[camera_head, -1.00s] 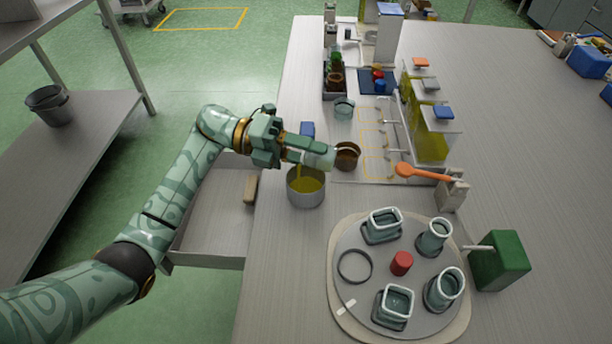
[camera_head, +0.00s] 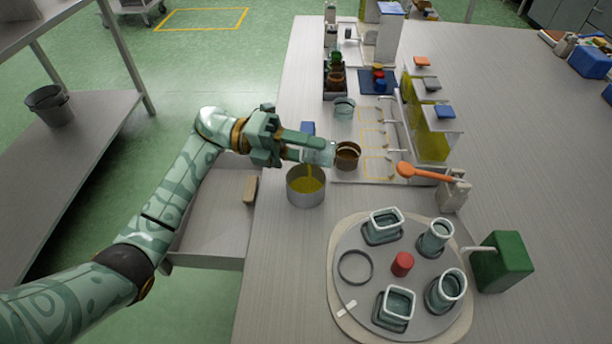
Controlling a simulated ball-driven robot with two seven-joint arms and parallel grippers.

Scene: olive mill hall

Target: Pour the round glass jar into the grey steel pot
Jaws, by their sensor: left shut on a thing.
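My left gripper (camera_head: 300,146) is shut on the round glass jar (camera_head: 320,154). The jar is tipped over on its side above the grey steel pot (camera_head: 306,197). A thin yellow stream runs down from the jar into the pot, and yellow liquid (camera_head: 308,184) shows inside the pot. The pot stands upright on the table near its left edge, below the gripper. The gripper's fingers hide part of the jar. My right gripper is not in view.
A brown-filled container (camera_head: 347,157) stands close right of the jar. A round turntable (camera_head: 350,295) at the front holds several glass jars and a red knob (camera_head: 402,264). A green can (camera_head: 500,262) stands right of it. An open drawer (camera_head: 205,240) juts out left.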

